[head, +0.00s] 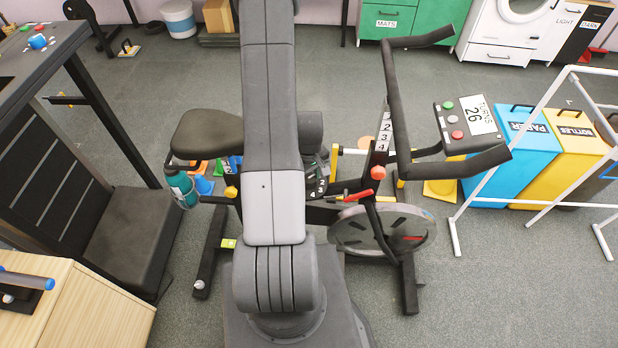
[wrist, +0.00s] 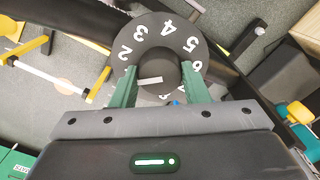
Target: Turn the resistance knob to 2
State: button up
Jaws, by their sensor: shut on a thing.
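The resistance knob (wrist: 158,66) is a dark round knob in the wrist view, in the middle of a black dial (wrist: 152,36) with white numbers. The numbers 2, 3, 4, 5 and 6 show around its rim, with 2 at the left. A short white mark on the knob lies nearly level, below the knob's middle, its left end toward the left finger. My gripper (wrist: 159,69) has its two green fingers on either side of the knob, shut on it. In the head view, the dial (head: 319,188) shows beside my arm, which hides much of it.
The exercise bike has a saddle (head: 207,133), handlebars (head: 400,100) and a flywheel (head: 383,230) close around my arm. A bottle (head: 181,187) hangs below the saddle. Blue and yellow bins (head: 527,150) stand right, behind a white frame (head: 520,135).

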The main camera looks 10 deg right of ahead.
jog(key=m+b, duration=0.2)
jog(key=m, duration=0.1)
jog(key=shift+f+m+b, duration=0.1)
jog(key=shift+m+b, duration=0.25)
jog(key=shift+m, duration=0.05)
jog(key=shift+m+b, duration=0.6)
jog(key=shift+m, duration=0.6)
jog(key=o, duration=1)
jog(key=shift+c, duration=0.2)
jog(key=shift+r, duration=0.25)
notch_tip(320, 180, up, 14)
jog(key=shift+f+p, duration=0.2)
jog(key=shift+p, duration=0.15)
jog(key=shift+f, duration=0.1)
notch_tip(320, 180, down, 14)
jog(key=shift+r+b, duration=0.15)
jog(key=shift+b, duration=0.25)
